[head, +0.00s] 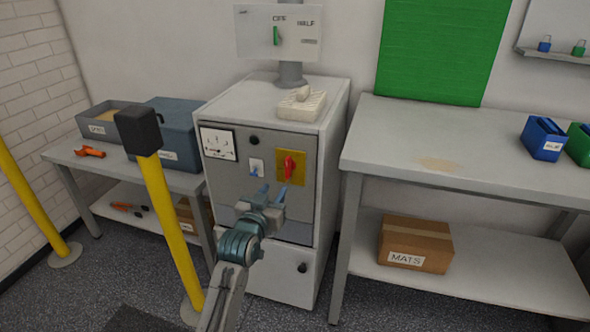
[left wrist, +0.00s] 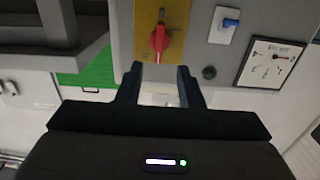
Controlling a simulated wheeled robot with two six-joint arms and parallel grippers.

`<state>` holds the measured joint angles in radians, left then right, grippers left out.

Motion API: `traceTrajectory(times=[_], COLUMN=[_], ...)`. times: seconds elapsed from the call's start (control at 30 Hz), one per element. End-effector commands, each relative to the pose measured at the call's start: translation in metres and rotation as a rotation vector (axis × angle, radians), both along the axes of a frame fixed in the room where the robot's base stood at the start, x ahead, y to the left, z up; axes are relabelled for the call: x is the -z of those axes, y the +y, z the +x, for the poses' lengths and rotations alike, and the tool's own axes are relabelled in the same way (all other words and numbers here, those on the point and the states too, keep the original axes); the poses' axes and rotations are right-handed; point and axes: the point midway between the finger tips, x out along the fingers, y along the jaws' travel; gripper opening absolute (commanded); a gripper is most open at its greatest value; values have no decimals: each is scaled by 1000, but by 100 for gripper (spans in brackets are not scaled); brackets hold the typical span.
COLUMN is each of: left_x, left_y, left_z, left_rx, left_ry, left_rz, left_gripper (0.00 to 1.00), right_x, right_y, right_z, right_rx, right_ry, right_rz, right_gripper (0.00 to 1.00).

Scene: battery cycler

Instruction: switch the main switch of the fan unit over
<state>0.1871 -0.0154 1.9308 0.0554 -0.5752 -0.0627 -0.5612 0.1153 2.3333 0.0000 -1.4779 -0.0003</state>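A red rotary handle (head: 289,166) sits on a yellow plate (head: 299,179) on the grey cabinet front and stands roughly upright. In the left wrist view, which looks upside down, the red handle (left wrist: 158,41) is just beyond my fingertips, on the yellow plate (left wrist: 146,14). My left gripper (head: 273,190) is in front of the panel, a little below the handle. Its two fingers (left wrist: 161,74) are apart with nothing between them, and the handle appears clear of them. A small blue toggle (head: 256,169) is left of the yellow plate. My right gripper is not in view.
The cabinet also has a dial gauge (head: 218,144) and a black knob (head: 254,140). Yellow posts (head: 170,215) stand at the left. A workbench (head: 385,150) is close on the right.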

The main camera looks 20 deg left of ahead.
Motion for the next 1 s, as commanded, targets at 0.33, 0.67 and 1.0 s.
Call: traceTrajectory(times=[0.33,0.67,1.0], left_x=[-16,-15,-14], left_y=[-2,-4,-4], left_z=[32,90,106], left_rx=[1,1,1], left_ry=[-29,-27,-26], left_rz=[-1,-1,-1], left_gripper=[34,34,34], right_x=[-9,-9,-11], right_y=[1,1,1], right_z=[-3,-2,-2], right_rx=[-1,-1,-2], right_ry=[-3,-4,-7], right_rz=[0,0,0], right_gripper=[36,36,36])
